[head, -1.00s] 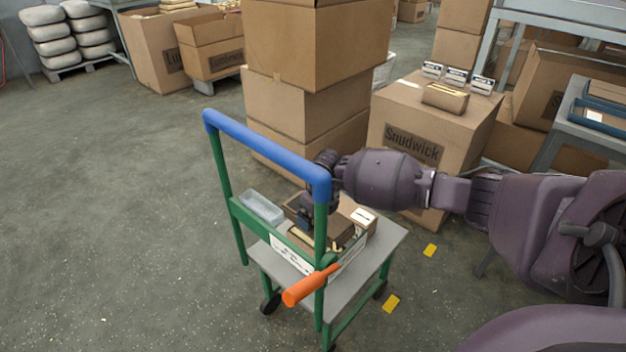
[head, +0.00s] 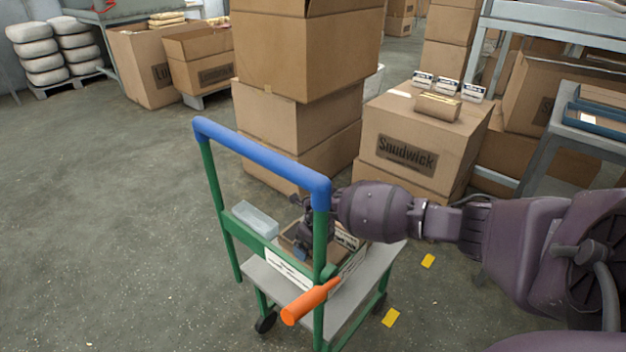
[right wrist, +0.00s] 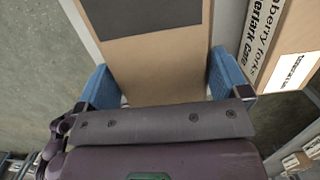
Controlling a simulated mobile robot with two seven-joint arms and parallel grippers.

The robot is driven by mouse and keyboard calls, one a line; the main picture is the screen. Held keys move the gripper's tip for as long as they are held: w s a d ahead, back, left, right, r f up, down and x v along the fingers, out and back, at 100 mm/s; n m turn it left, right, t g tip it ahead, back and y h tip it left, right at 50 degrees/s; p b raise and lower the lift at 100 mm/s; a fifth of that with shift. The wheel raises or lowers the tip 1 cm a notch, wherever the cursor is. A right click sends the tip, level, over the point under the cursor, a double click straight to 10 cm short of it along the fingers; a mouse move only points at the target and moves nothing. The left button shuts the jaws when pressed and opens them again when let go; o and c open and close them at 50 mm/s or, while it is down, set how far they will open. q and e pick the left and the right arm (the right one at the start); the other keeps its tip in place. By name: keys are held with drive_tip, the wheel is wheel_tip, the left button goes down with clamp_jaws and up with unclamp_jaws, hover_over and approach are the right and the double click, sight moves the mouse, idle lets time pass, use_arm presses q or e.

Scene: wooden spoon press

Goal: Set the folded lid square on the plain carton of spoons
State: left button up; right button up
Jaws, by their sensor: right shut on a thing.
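My right gripper (head: 307,243) reaches down among the small boxes on the trolley. In the right wrist view its blue fingers (right wrist: 165,78) are shut on the two sides of a flat brown cardboard piece with a dark panel, which looks like the folded lid (right wrist: 160,68). In the head view brown cardboard (head: 326,257) shows beneath the gripper, but I cannot tell lid from carton there. The plain carton is not clearly distinguishable, and whether the lid touches it is hidden. My left gripper is not in view.
A printed forks carton (right wrist: 262,45) stands close at the right of the held piece. The grey trolley (head: 352,295) has a blue handle (head: 262,160), an orange lever (head: 308,302) and a clear tray (head: 255,220). Stacked cartons (head: 300,120) stand behind; floor at left is free.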

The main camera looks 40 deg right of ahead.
drive_tip(key=shift+f, duration=0.45)
drive_tip(key=shift+f, duration=0.15)
drive_tip(key=o, duration=0.6)
